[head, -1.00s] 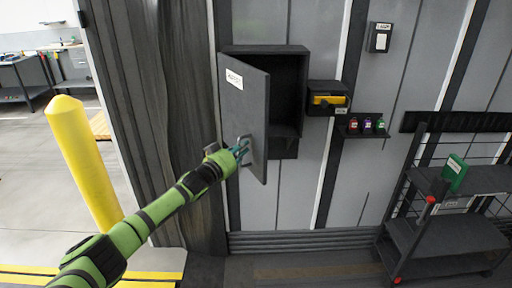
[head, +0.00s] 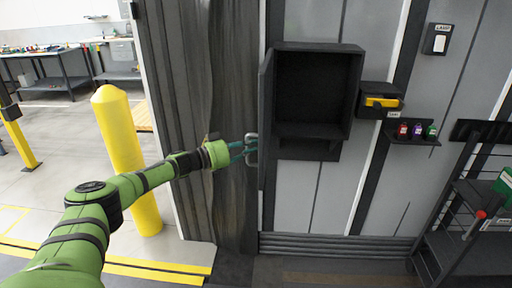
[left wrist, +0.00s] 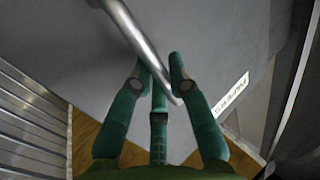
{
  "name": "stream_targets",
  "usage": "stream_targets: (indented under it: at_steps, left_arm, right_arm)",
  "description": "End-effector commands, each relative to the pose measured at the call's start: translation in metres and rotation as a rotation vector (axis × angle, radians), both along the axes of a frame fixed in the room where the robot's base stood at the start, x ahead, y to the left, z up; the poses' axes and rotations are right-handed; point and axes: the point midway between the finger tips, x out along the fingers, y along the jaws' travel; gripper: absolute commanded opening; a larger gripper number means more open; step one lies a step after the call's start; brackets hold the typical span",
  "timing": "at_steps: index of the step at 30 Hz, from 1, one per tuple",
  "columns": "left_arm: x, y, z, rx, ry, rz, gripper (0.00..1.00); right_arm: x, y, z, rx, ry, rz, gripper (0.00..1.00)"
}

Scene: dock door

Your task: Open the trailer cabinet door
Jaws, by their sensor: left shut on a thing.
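The cabinet (head: 317,98) is a dark box on the trailer wall, and its empty-looking inside shows. Its door (head: 266,130) is swung wide to the left and shows nearly edge-on in the head view. My left gripper (head: 250,150) is at the door's handle, low on the door, and is shut on it. In the left wrist view the grey bar handle (left wrist: 142,42) runs down between the green fingers of my left gripper (left wrist: 162,75), in front of the grey door face (left wrist: 225,40). The handle's far end is partly hidden by the fingers. My right gripper is not in view.
Right of the cabinet are a small box with a yellow item (head: 382,102) and a shelf of small bottles (head: 415,137). A dark cart (head: 470,215) stands at the right.

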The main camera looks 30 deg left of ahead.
Motion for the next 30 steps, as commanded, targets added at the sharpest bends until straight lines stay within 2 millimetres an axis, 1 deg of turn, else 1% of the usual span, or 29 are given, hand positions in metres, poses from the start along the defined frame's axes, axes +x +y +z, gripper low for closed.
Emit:
stream_targets:
  at_steps: [1, 13, 14, 15, 16, 26, 30]
  left_arm:
    - [-0.0016, 0.0012, -0.0029, 0.000, 0.006, 0.000, 0.00]
    - [-0.0023, 0.0023, -0.0031, 0.001, 0.006, 0.001, 0.00]
    - [-0.0023, 0.0023, -0.0031, 0.001, 0.006, 0.001, 0.22]
    - [-0.0023, 0.0023, -0.0030, 0.001, 0.006, 0.001, 0.38]
    - [-0.0021, 0.0023, -0.0028, 0.001, 0.006, 0.002, 0.43]
    - [-0.0015, 0.0024, -0.0008, 0.001, 0.002, 0.002, 0.43]
    - [-0.0077, 0.0067, -0.0010, 0.001, 0.002, 0.004, 0.43]
  right_arm:
    - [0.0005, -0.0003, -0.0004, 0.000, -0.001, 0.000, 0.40]
    - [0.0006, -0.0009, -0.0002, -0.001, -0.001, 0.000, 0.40]
    - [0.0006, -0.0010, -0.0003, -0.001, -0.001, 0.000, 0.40]
    - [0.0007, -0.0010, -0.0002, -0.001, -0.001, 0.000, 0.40]
    - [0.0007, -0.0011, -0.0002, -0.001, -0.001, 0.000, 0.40]
    - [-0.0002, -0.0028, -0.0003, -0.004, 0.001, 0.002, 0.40]
    - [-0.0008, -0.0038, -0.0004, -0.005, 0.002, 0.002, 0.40]
